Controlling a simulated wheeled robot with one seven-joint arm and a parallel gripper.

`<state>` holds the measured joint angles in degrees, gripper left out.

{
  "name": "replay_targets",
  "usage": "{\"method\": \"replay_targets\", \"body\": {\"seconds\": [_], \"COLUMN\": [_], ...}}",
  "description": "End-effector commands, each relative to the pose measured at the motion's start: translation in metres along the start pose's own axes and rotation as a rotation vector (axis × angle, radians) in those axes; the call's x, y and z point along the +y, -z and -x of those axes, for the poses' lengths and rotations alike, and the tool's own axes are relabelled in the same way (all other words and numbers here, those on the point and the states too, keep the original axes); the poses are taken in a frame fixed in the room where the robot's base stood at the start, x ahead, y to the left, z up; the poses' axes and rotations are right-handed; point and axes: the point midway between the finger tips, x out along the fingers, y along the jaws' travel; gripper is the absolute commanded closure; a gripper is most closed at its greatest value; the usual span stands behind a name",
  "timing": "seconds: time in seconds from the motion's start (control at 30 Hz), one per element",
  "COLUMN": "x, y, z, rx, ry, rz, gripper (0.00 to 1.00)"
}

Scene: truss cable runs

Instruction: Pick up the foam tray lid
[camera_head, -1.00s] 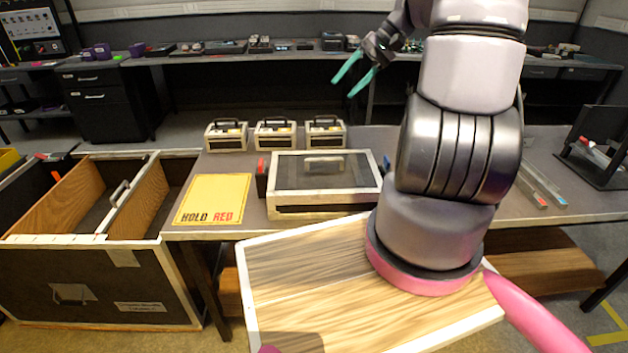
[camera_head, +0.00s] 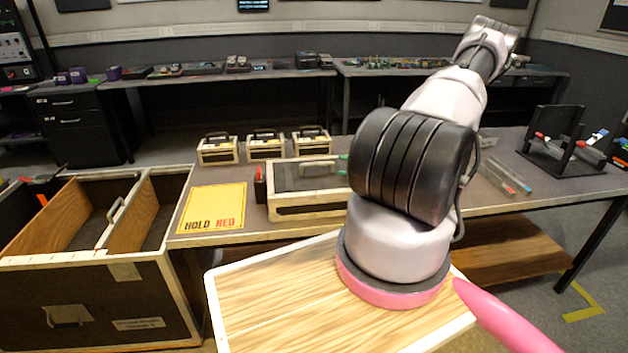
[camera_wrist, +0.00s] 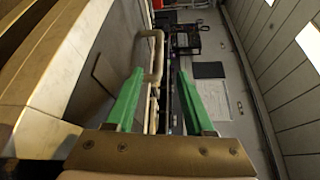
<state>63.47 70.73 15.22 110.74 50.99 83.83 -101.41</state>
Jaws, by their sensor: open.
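The foam tray lid (camera_head: 300,180) is a dark panel with a handle (camera_head: 318,169), lying on a pale-edged case in the middle of the table. In the wrist view the handle (camera_wrist: 156,58) is a pale loop standing up from the dark lid surface. My gripper (camera_wrist: 163,85) is open. Its two green fingers point at the handle, which shows between and just beyond the tips, nearer the left finger. I cannot tell whether they touch. In the head view my arm hides most of the gripper; only a bit of green shows at the lid's right end.
Three small handled cases (camera_head: 266,146) stand behind the tray. A yellow "HOLD RED" card (camera_head: 212,208) lies to its left. A large open chest (camera_head: 90,270) stands left of the table. A dark rack (camera_head: 560,140) and clear strips (camera_head: 505,175) are at the right.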

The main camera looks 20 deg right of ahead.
Motion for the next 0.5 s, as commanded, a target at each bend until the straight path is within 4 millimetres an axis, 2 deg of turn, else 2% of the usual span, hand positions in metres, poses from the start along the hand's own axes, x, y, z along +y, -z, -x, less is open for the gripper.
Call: {"method": "replay_targets", "body": {"seconds": [0.2,0.5], "x": [0.000,0.001], "y": [-0.002,-0.004], "z": [-0.037,-0.064], "rx": [-0.005,-0.005], "ry": [-0.001,-0.001], "rz": [0.000,-0.001], "gripper": [0.47,0.47]}}
